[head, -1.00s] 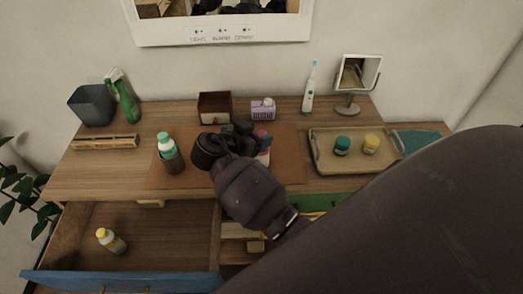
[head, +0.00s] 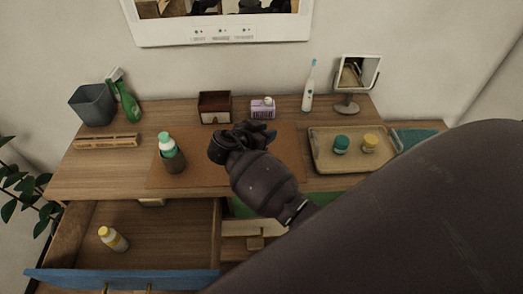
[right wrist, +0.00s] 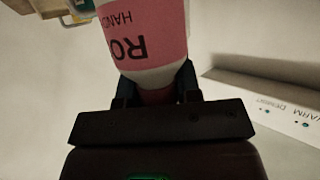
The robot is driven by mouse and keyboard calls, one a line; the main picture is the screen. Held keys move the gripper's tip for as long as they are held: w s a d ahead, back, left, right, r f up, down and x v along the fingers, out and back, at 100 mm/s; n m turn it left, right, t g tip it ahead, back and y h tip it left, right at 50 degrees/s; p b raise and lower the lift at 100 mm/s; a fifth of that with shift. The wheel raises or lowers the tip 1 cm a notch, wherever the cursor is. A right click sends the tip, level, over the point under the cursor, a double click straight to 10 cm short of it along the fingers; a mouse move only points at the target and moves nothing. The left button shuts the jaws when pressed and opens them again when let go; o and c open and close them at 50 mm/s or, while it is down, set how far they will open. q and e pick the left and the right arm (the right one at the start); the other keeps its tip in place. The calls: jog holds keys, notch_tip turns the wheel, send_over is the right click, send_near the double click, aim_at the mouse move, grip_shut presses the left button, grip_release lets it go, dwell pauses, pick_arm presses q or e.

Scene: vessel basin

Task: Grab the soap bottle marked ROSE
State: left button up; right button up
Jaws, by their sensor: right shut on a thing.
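My right gripper (head: 246,135) is above the brown mat and hides most of what it holds in the head view. In the right wrist view, the gripper (right wrist: 156,88) is shut on the ROSE soap bottle (right wrist: 148,45), which has a pink label and a pale body. Its label appears upside down there, with "RO" and "HAN" readable and the rest cut off. My left gripper is not in view.
A tray (head: 321,163) with teal and yellow jars stands right of the mat (head: 205,172). A brown box (head: 214,107), purple caddy (head: 263,107), toothbrush (head: 309,90) and mirror (head: 351,75) stand behind. A yellow-capped bottle (head: 113,238) lies in the open drawer (head: 165,250).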

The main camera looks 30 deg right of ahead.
grip_shut()
